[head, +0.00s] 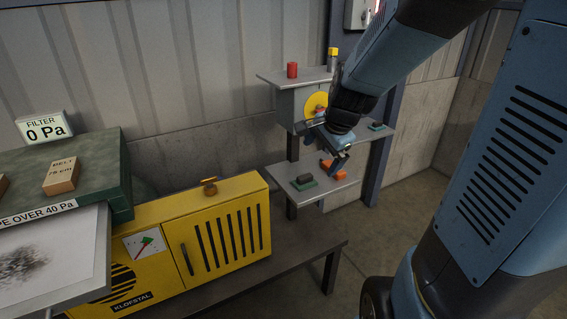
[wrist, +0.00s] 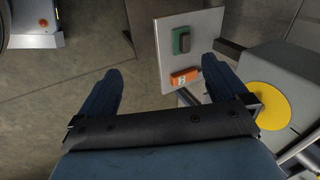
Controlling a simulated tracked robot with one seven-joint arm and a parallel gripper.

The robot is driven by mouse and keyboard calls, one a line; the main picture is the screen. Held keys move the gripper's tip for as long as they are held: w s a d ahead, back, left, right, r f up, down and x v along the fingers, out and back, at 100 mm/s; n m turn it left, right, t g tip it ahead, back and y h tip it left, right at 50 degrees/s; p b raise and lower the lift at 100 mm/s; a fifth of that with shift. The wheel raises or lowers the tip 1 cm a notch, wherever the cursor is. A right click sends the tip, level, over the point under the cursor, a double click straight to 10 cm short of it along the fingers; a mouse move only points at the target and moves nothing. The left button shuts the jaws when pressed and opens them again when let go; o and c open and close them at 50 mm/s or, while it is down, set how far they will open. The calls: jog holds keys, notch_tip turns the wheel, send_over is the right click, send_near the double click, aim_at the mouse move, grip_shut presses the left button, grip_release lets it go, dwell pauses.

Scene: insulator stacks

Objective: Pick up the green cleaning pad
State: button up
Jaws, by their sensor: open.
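A green pad with a dark block on top (head: 303,183) lies on the lower grey shelf (head: 285,172). The same pad (wrist: 181,41) shows in the wrist view near the shelf's middle, beyond the gap between my fingers. My gripper (head: 325,150) is open and empty, above and to the right of the pad in the head view. In the wrist view my gripper (wrist: 161,68) has its two fingers spread wide, apart from the pad.
An orange block (head: 333,170) lies beside the pad. Another small green item (head: 377,126) sits on the right shelf. A yellow disc (head: 315,104) is on the grey box. A red cylinder (head: 292,70) stands on top. A yellow cabinet (head: 215,235) stands left.

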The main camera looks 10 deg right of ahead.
aim_at(305, 176)
jog(key=w+d+f+m, duration=0.3)
jog(key=w+f+m, duration=0.2)
jog(key=f+m, duration=0.55)
jog(key=w+d+f+m, duration=0.3)
jog(key=w+f+m, duration=0.1)
jog(key=f+m, duration=0.6)
jog(key=shift+n+g, duration=0.3)
jog(key=shift+n, duration=0.45)
jog(key=shift+w+a+f, duration=0.2)
jog(key=shift+w+a, duration=0.4)
jog(key=shift+w, duration=1.2)
jog(key=shift+w+a+f, duration=0.15)
jog(key=shift+w+a, duration=0.45)
jog(key=shift+w, duration=1.15)
jog(key=shift+w+a+f, duration=0.2)
jog(key=shift+w+a, duration=0.4)
jog(key=shift+w, duration=1.2)
jog(key=shift+w+a, duration=0.1)
jog(key=shift+w, duration=0.25)
jog(key=shift+w+f, duration=0.1)
jog(key=shift+f, duration=0.45)
jog(key=c, duration=0.8)
